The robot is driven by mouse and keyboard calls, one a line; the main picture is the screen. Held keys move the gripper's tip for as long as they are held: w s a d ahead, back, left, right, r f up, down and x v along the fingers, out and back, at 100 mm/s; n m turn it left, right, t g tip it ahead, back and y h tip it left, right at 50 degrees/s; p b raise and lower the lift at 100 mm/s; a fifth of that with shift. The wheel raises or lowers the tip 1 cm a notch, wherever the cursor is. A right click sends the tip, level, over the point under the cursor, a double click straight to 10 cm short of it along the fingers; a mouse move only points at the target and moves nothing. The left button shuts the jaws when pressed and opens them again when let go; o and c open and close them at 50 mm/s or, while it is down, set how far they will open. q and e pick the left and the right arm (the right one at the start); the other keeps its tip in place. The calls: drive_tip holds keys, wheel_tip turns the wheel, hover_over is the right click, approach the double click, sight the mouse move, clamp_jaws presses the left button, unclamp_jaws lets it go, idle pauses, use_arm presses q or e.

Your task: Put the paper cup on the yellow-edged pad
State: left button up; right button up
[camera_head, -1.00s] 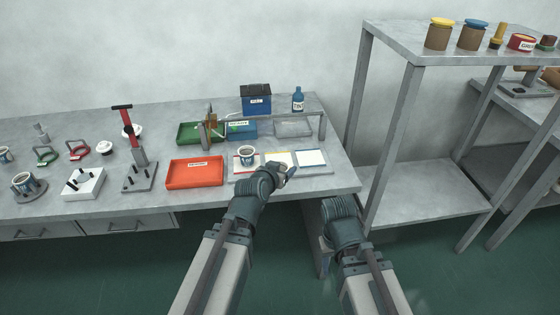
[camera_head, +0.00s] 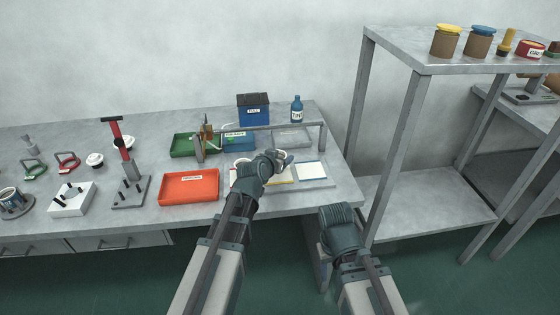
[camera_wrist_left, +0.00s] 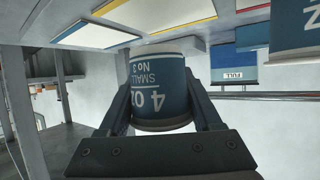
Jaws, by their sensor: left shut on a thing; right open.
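My left gripper (camera_head: 282,159) is shut on a paper cup with a blue label (camera_wrist_left: 157,92), between its two fingers in the left wrist view. In the head view, the hand hides most of this cup, at the yellow-edged pad (camera_head: 284,181). The yellow-edged pad also shows at the top of the wrist view (camera_wrist_left: 160,14). I cannot tell whether cup and pad touch. Another paper cup (camera_head: 242,162) stands to the left, partly behind my left arm. My right gripper (camera_head: 338,214) is low in front of the bench; its jaws hardly show.
A blue-edged pad (camera_head: 311,171) lies right of the yellow-edged one. A red tray (camera_head: 189,186) is to the left. A tall metal rack (camera_head: 400,150) stands right.

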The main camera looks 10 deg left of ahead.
sight(281, 152)
use_arm(q)
drive_tip(key=w, duration=0.3)
drive_tip(key=shift+a+f, duration=0.15)
drive_tip(key=shift+a, duration=0.1)
drive_tip(key=f+b, duration=0.3)
drive_tip(key=shift+s+f+b, duration=0.2)
drive_tip(key=shift+b, duration=0.15)
drive_tip(key=shift+f, duration=0.2)
drive_tip(key=o, duration=1.3)
drive_tip(key=shift+r, duration=0.15)
